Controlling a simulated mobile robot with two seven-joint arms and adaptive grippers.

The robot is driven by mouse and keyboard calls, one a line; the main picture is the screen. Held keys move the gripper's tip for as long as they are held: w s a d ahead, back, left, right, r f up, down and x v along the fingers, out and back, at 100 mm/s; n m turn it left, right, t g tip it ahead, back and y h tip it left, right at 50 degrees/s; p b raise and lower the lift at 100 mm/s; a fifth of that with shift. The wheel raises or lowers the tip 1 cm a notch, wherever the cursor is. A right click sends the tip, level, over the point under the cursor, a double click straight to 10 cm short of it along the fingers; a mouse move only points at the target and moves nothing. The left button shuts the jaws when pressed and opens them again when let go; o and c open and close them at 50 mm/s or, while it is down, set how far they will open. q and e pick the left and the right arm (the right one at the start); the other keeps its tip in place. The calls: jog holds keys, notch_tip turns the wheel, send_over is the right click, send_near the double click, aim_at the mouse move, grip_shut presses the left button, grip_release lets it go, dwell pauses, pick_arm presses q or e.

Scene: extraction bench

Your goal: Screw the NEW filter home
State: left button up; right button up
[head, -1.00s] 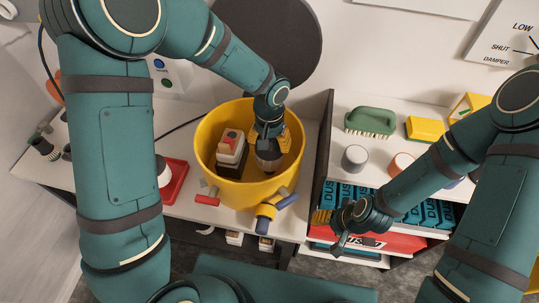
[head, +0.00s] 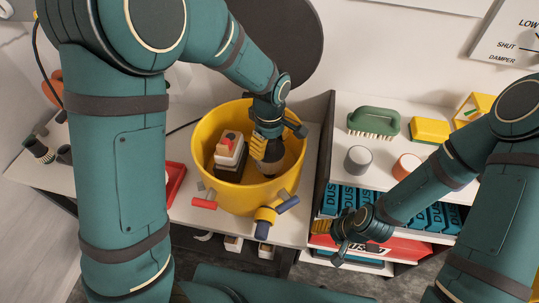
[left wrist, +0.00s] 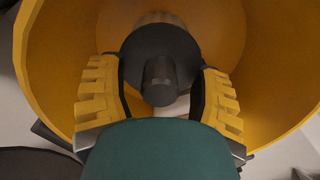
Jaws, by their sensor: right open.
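In the head view my left gripper (head: 266,152) reaches down into the yellow tub (head: 208,140), its yellow fingers beside a dark round part (head: 273,162). In the left wrist view the two yellow fingers are spread on either side of a dark disc (left wrist: 135,50) with a short central post (left wrist: 159,80). Their inner edges lie close to the disc's sides; whether they grip it is unclear. I cannot tell for certain whether this part is the new filter or how it is seated. My right gripper (head: 336,238) is open and empty in front of the shelf.
A white and dark block with a red top (head: 228,150) stands inside the tub, left of my left gripper. The shelf (head: 330,150) to the right holds a green brush (head: 373,122), a yellow sponge (head: 429,130) and a grey cylinder (head: 358,159). A red tray (head: 175,182) is left of the tub.

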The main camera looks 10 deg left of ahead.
pick_arm(q)
grip_shut()
jog(key=m+p, duration=0.1)
jog(key=m, duration=0.5)
jog(key=m+p, duration=0.1)
jog(key=m, duration=0.5)
jog(key=m+p, duration=0.1)
jog(key=m, duration=0.3)
jog(key=m+p, duration=0.1)
jog(key=m, duration=0.2)
jog(key=m+p, duration=0.2)
jog(key=m, duration=0.4)
jog(key=shift+f+m+p, duration=0.1)
jog(key=shift+m+p, duration=0.45)
jog(key=shift+m, duration=0.75)
pick_arm(e)
notch_tip(320, 180, up, 7)
